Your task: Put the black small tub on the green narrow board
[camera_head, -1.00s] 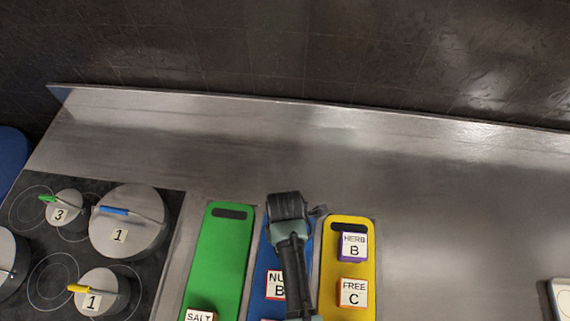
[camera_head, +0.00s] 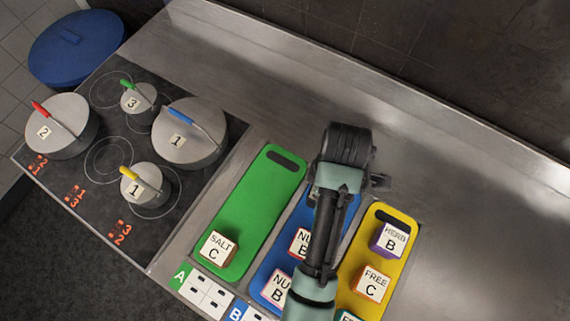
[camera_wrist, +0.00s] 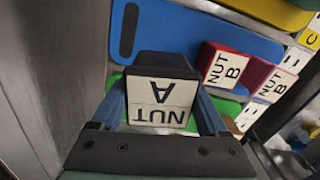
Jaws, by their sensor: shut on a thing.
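My gripper (camera_wrist: 163,104) is shut on the black small tub (camera_wrist: 165,64), labelled NUT A, with a finger on each side of it. In the head view my gripper (camera_head: 346,146) is over the far end of the blue board (camera_head: 275,257), and the tub cannot be made out there. The green narrow board (camera_head: 252,205) lies left of the blue board. A brown tub labelled SALT C (camera_head: 218,248) sits on its near end; its far part is bare. Green board also shows beside and behind the held tub in the wrist view (camera_wrist: 115,80).
Red and pink NUT B tubs (camera_wrist: 222,65) sit on the blue board. The yellow board (camera_head: 393,238) at right holds HERB B (camera_head: 390,239) and FREE C (camera_head: 371,283) tubs. A stove (camera_head: 90,215) with several pots stands left. The counter behind the boards is clear.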

